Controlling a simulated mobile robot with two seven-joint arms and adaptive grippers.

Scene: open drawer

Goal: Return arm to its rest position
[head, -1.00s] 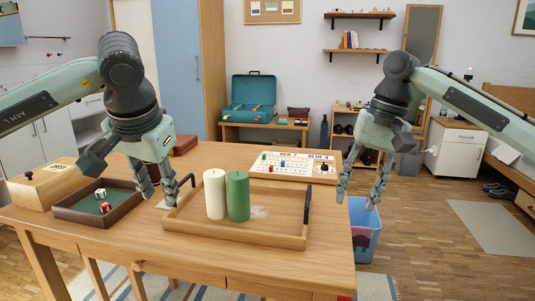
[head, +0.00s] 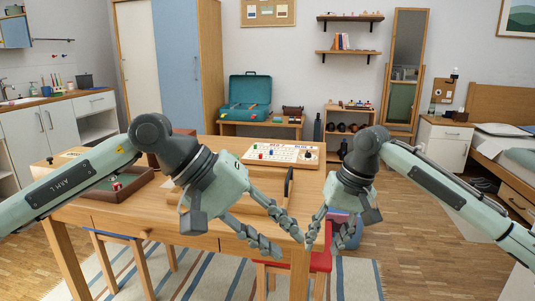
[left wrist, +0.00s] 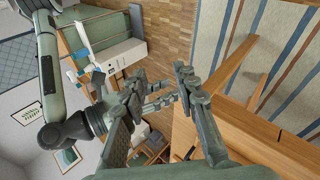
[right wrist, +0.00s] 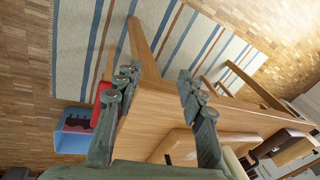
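My left gripper (head: 290,243) hangs in front of the wooden table's (head: 215,240) front right corner in the head view. Its fingers are apart, with nothing held between them in the left wrist view (left wrist: 162,80). My right gripper (head: 326,240) is close beside it on the right, fingers pointing down. In the right wrist view (right wrist: 157,78) its fingers are spread and empty, with the table behind them. The left forearm and gripper hide much of the wooden tray and the candles in the head view.
A dice tray (head: 120,190) stands at the table's left. A scoreboard (head: 280,153) lies at its back right. A red-seated stool (head: 320,262) is under the table's front right. A blue bin (right wrist: 75,128) stands on the floor beside the table. Striped rug (head: 225,278) covers the floor in front.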

